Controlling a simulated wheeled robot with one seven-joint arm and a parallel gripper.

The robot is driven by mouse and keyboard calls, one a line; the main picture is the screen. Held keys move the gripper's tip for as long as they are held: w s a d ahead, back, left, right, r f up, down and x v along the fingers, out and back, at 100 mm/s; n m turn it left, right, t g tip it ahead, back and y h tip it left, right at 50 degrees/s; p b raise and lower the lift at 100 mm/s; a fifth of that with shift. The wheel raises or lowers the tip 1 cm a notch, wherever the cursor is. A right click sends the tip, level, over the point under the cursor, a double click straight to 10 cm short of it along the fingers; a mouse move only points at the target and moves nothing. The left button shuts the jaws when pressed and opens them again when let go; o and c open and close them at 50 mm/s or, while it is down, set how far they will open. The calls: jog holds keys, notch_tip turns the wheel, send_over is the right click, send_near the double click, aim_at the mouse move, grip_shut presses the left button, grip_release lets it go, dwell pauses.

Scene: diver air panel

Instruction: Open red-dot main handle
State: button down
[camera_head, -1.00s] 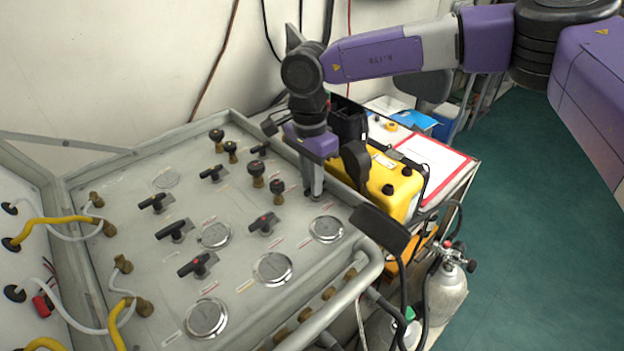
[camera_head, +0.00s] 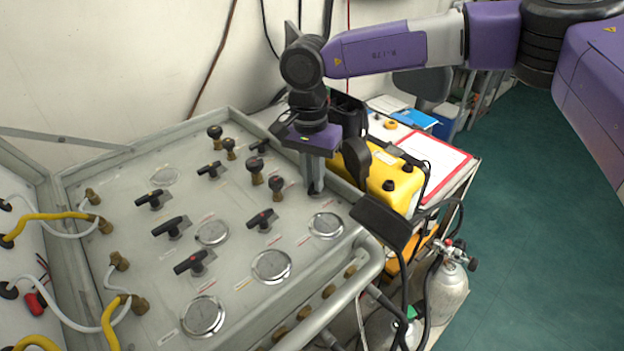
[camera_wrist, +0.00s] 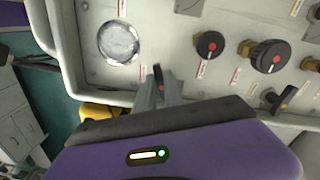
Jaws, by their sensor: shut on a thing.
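The grey panel (camera_head: 130,235) carries several black lever handles, some with a red dot. My gripper (camera_head: 315,188) points down at the panel's far right edge, beyond the right-hand gauge. In the wrist view my gripper (camera_wrist: 160,92) is shut on a small dark handle with a red mark (camera_wrist: 158,76), whose end shows between the fingers. The rest of this handle is hidden by the fingers, and in the head view it is hidden altogether. Another red-dot lever (camera_head: 262,219) stands apart to the left, and one more (camera_head: 195,262) is nearer the front.
A round gauge (camera_head: 326,224) lies just in front of my gripper. Brass-stemmed knobs (camera_head: 255,172) stand to its left. The panel's raised rim (camera_head: 345,190) and a yellow case (camera_head: 385,180) are close on the right. A grey cylinder (camera_head: 447,290) stands below.

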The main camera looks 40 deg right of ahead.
jog(key=n, duration=0.2)
jog(key=n+b, duration=0.1)
jog(key=n, duration=0.3)
jog(key=shift+s+d+b, duration=0.2)
jog(key=shift+s+b, duration=0.1)
jog(key=n, duration=0.4)
jog(key=n+b, duration=0.1)
jog(key=n, duration=0.1)
jog(key=shift+s+d+n+t, duration=0.1)
jog(key=shift+d+n+t, duration=0.2)
jog(key=c, duration=1.5)
grip_release()
jog(key=shift+o, duration=0.2)
jog(key=shift+r, duration=0.1)
notch_tip(320, 180, up, 8)
jog(key=shift+a+b, duration=0.15)
jog(key=shift+b, duration=0.3)
